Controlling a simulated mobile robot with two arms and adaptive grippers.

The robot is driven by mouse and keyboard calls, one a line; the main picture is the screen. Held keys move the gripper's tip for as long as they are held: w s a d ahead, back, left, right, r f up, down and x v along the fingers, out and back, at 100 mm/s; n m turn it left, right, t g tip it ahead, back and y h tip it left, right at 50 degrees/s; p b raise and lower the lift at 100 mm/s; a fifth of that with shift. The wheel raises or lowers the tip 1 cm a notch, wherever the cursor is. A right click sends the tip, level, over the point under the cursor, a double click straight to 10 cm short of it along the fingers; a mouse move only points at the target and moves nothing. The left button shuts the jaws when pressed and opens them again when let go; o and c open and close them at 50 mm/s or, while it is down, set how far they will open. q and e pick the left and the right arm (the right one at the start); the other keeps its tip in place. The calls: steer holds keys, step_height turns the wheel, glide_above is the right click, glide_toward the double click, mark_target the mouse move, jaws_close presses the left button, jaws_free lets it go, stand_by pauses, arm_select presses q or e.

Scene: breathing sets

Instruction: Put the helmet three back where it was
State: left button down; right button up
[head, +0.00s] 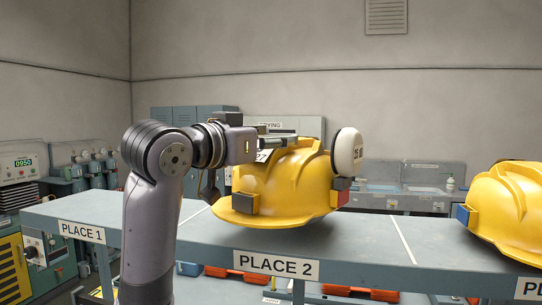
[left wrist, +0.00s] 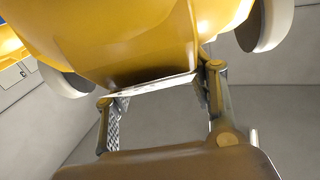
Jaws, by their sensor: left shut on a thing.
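A yellow helmet (head: 300,185) with white ear cups (head: 347,152) is over the PLACE 2 section of the shelf, slightly tilted. I cannot tell whether its brim touches the shelf. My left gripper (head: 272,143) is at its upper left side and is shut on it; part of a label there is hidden. In the left wrist view the helmet (left wrist: 130,40) fills the top, with its edge between the fingers (left wrist: 160,88). Another yellow helmet (head: 508,205) sits to the right, cut off by the picture edge. I cannot read which one is helmet three. My right gripper is not in view.
The grey-blue shelf (head: 375,240) carries the signs PLACE 1 (head: 82,232) and PLACE 2 (head: 276,265), and a third sign is cut off at right. The PLACE 1 section looks bare where visible. A white line (head: 403,238) separates the sections. Sinks and cabinets stand behind.

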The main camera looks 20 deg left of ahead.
mark_target(260, 160)
arm_select(q)
step_height(260, 160, down, 2)
steer(key=shift+f, duration=0.65)
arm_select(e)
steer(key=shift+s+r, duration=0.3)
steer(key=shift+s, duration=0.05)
arm_select(q)
steer(key=c, duration=1.1)
jaws_free()
steer(key=shift+f, duration=0.15)
steer(key=o, duration=0.4)
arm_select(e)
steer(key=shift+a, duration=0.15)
arm_select(q)
steer(key=shift+s, duration=0.1)
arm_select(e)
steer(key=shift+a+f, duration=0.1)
